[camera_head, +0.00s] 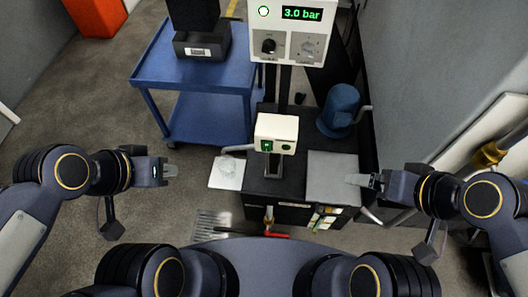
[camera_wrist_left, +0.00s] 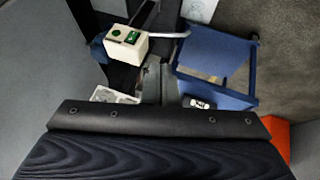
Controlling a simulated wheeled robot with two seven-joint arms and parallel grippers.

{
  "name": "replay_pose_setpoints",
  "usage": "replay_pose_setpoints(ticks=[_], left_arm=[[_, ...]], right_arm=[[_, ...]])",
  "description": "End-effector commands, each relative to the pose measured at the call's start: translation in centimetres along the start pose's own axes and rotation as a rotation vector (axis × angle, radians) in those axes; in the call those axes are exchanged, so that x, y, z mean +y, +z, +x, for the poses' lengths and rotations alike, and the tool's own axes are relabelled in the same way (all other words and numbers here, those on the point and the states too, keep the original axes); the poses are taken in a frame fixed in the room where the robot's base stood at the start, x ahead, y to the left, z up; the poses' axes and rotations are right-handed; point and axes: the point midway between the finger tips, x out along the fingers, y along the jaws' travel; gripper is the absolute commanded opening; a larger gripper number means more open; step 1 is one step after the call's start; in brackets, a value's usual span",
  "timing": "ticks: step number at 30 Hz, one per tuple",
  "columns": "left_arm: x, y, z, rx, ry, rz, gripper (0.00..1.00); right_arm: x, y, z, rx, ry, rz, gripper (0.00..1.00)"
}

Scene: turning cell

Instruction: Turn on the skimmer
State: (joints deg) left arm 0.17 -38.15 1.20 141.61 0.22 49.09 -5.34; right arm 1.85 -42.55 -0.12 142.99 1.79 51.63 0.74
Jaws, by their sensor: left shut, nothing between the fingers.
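The skimmer appears to be the small white box (camera_head: 276,128) on a post on the black tank top, with a green switch (camera_head: 266,146) at the left of its front and a dark green button (camera_head: 286,147) at the right. A pale spout leads left from it. In the left wrist view the white box (camera_wrist_left: 127,45) shows with two green controls on top. My left gripper (camera_head: 170,171) is shut and empty, left of the skimmer and apart from it. My right gripper (camera_head: 357,180) is over the grey plate, right of the skimmer; its finger gap is unclear.
A white tray (camera_head: 227,175) sits under the spout. A taller panel (camera_head: 290,30) reading 3.0 bar stands behind. A blue motor-like canister (camera_head: 340,108) is at the back right. A blue cart (camera_head: 165,75) stands back left. A grey plate (camera_head: 333,165) covers the tank's right side.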

Motion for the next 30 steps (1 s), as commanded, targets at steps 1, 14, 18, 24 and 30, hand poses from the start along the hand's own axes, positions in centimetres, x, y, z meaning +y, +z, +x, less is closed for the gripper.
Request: replay_pose_setpoints(ticks=[1, 14, 18, 24, 30], left_arm=[[-0.3, 0.3, 2.5, -0.011, -0.001, 0.099, 0.0], [4.3, -1.6, 18.2, 0.002, 0.063, 1.189, 0.0], [6.1, -1.5, 20.9, 0.025, 0.092, 1.395, 0.0], [7.2, -1.6, 22.0, 0.043, 0.107, 1.501, 0.0], [7.2, -1.6, 21.9, 0.043, 0.106, 1.502, 0.0]], right_arm=[[0.9, 1.0, 1.9, -0.001, 0.0, 0.0, 0.91], [4.9, 5.4, 10.7, -0.001, 0.0, 0.0, 0.91], [5.4, 6.0, 11.9, -0.001, 0.0, 0.0, 0.91], [5.6, 6.2, 12.2, -0.001, 0.0, 0.0, 0.91], [5.5, 6.1, 12.1, 0.0, 0.0, 0.0, 0.91]])
